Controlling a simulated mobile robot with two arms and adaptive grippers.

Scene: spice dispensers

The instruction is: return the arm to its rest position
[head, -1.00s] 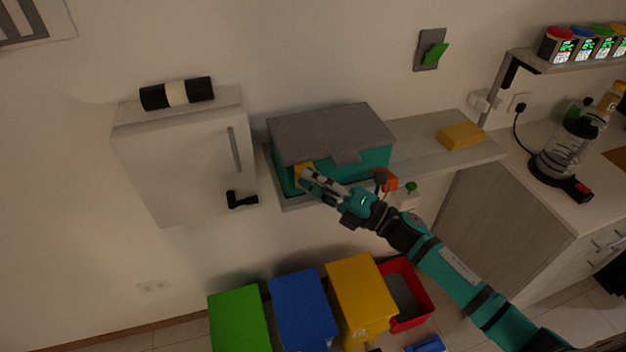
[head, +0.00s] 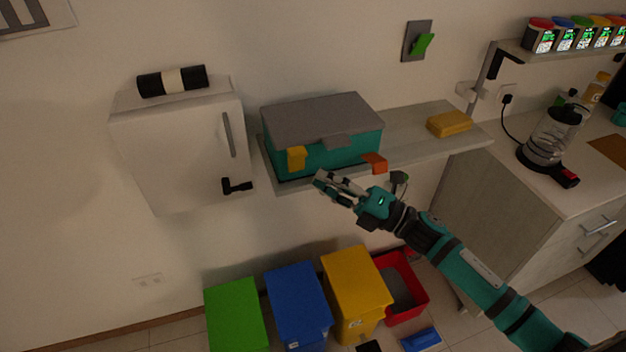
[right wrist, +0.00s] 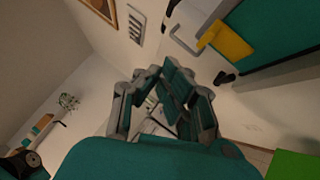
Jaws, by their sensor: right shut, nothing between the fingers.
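My right gripper (head: 322,181) is shut and empty in the head view. It hangs in front of the wall shelf's front edge, below a teal box with a grey lid (head: 322,120). The box's yellow latch (head: 297,158) is apart from the fingers. In the right wrist view my right gripper (right wrist: 168,75) shows with its fingers together, and the yellow latch (right wrist: 226,42) is at the upper right. My right arm reaches in from the lower right of the head view. My left gripper is not in view.
The shelf (head: 410,135) also holds a yellow block (head: 449,123). A white cabinet (head: 180,150) is to the left. Green (head: 235,315), blue (head: 298,300) and yellow (head: 355,290) bins and a red bin (head: 418,305) stand below. A counter with a blender (head: 550,138) is at right.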

